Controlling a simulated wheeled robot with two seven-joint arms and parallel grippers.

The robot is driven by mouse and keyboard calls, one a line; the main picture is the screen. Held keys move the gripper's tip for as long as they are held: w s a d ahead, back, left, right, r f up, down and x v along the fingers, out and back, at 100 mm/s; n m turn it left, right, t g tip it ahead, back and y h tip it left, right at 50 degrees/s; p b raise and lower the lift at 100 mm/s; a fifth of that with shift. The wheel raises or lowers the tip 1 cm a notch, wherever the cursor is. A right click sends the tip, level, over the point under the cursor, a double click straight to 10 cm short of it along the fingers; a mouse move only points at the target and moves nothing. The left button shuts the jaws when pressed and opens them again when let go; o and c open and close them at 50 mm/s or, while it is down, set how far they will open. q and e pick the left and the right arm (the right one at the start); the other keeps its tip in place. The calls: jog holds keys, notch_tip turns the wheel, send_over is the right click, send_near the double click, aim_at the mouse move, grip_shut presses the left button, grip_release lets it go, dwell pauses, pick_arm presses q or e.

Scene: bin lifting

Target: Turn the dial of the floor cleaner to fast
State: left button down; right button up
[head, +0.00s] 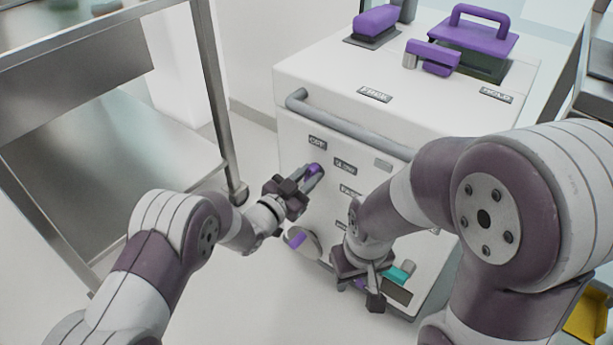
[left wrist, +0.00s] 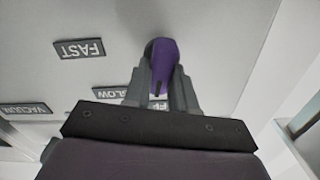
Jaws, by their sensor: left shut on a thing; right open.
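The floor cleaner (head: 290,100) is a white box with a grey push bar. Its purple dial (left wrist: 163,62) sits between the fingers of my left gripper (left wrist: 160,82), which is shut on it. In the head view the dial (head: 314,169) is mostly covered by that gripper (head: 308,178). In the left wrist view the dial's narrow end points down at the partly hidden OFF label (left wrist: 158,103). The SLOW label (left wrist: 112,92) and FAST label (left wrist: 79,49) lie to its left, upside down. My right gripper (head: 366,288) is open, low before the front panel.
Purple handles (head: 480,32) stand on top. A metal rack (head: 213,90) stands at left. A yellow object (head: 588,318) is at lower right.

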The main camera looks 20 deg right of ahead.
pick_arm(q)
jog(key=m+b, duration=0.1)
jog(key=m, duration=0.4)
jog(key=f+m+b, duration=0.1)
jog(key=m, duration=0.5)
jog(key=m+b, duration=0.1)
jog(key=m, duration=0.4)
jog(key=shift+s+d+f+m+b, duration=0.2)
jog(key=shift+s+m+b, duration=0.1)
jog(key=shift+m, duration=0.4)
jog(key=c, duration=0.9)
grip_release()
jog(key=shift+r, duration=0.1)
jog(key=p+v, duration=0.5)
jog(key=v, duration=0.7)
jog(key=shift+s+a+p, duration=0.25)
jog(key=shift+p, duration=0.15)
